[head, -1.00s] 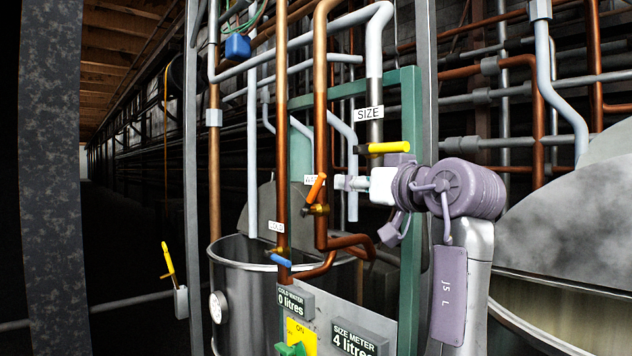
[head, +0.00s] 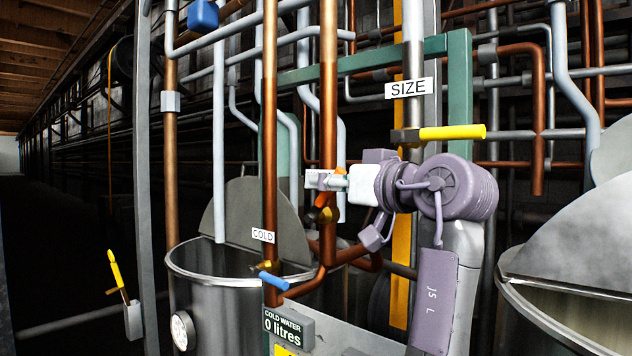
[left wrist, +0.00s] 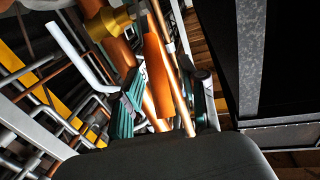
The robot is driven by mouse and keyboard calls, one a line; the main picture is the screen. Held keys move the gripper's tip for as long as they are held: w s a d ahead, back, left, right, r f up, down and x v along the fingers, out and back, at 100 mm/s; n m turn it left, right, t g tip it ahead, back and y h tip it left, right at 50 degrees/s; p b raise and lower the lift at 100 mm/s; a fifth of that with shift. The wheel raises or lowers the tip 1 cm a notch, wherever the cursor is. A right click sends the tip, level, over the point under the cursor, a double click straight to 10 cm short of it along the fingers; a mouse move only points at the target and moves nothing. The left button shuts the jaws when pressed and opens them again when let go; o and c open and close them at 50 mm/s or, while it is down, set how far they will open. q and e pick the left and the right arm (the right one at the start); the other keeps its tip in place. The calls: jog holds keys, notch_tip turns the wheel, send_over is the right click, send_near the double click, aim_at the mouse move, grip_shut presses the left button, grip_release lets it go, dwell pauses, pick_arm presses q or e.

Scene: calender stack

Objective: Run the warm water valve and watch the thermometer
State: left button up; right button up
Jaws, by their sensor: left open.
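The orange handle of the warm water valve (head: 323,212) sits on a copper pipe, partly hidden behind my left gripper (head: 318,181) in the head view. In the left wrist view, the orange handle (left wrist: 156,72) stands between the teal finger pads of my open left gripper (left wrist: 163,98). I cannot tell whether either finger touches it. A brass valve body (left wrist: 108,22) is at its upper end. A round white dial, which looks like the thermometer (head: 182,330), is on the metal tank (head: 215,283) at lower left; its reading is too small to tell. My right gripper is out of view.
The blue cold valve handle (head: 272,280) is low and left of my gripper. The yellow handle (head: 452,132) under the SIZE label (head: 409,89) is just above my wrist. A cold water meter (head: 288,327) reads 0 litres. Copper and grey pipes crowd around.

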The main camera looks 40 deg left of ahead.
pick_arm(q)
jog(key=shift+d, duration=0.25)
jog(key=shift+s+d+r, duration=0.15)
jog(key=shift+d, duration=0.25)
jog(key=shift+c, duration=1.5)
jog(key=shift+a, duration=0.2)
grip_shut()
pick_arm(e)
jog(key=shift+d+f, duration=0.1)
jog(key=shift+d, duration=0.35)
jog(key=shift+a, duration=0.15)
